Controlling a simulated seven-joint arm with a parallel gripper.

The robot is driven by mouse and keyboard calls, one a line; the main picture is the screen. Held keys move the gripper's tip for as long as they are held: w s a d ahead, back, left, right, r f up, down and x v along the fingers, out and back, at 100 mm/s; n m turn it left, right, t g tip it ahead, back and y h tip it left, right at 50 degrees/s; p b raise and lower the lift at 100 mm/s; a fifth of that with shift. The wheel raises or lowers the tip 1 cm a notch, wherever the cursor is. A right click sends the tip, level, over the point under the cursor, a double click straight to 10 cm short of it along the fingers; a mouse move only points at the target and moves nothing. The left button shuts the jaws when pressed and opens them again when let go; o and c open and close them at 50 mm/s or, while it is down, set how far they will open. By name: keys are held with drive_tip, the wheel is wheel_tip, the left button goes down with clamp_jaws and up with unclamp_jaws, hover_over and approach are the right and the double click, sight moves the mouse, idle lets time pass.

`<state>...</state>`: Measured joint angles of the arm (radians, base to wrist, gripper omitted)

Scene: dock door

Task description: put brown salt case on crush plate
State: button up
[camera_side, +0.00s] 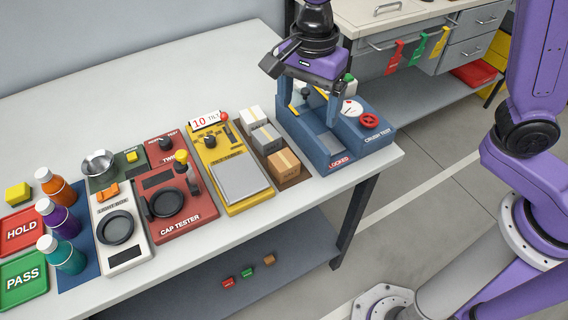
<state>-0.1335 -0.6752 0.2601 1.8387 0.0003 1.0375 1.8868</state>
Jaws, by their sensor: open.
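The brown salt case (284,162) is a small cardboard-coloured box at the near end of a brown tray (297,180), in line with a white case and a grey case. The crush plate (329,143) is a flat grey plate low in the front of the blue crush tester (352,147); nothing is seen on it. A red "LOCKED" sign is at the tester's front edge. My gripper (308,90) is open above the rear of the tester, up and to the right of the brown case and apart from it. Its fingertips are hard to separate from the tester's frame.
The white case (251,115) and grey case (266,138) stand behind the brown one. The tester has a red handwheel (370,121) and a gauge. The table's rear left is clear.

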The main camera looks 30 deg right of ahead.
drive_tip(key=w+a+m, duration=0.3)
drive_tip(key=m, duration=0.2)
approach(284, 159)
drive_tip(key=f, duration=0.5)
drive_tip(key=shift+s+a, duration=0.15)
drive_tip(key=shift+s, duration=0.05)
drive_tip(key=shift+w+f, duration=0.2)
drive_tip(key=shift+f, duration=2.55)
drive_tip(key=c, duration=1.2)
drive_tip(key=shift+r, duration=0.1)
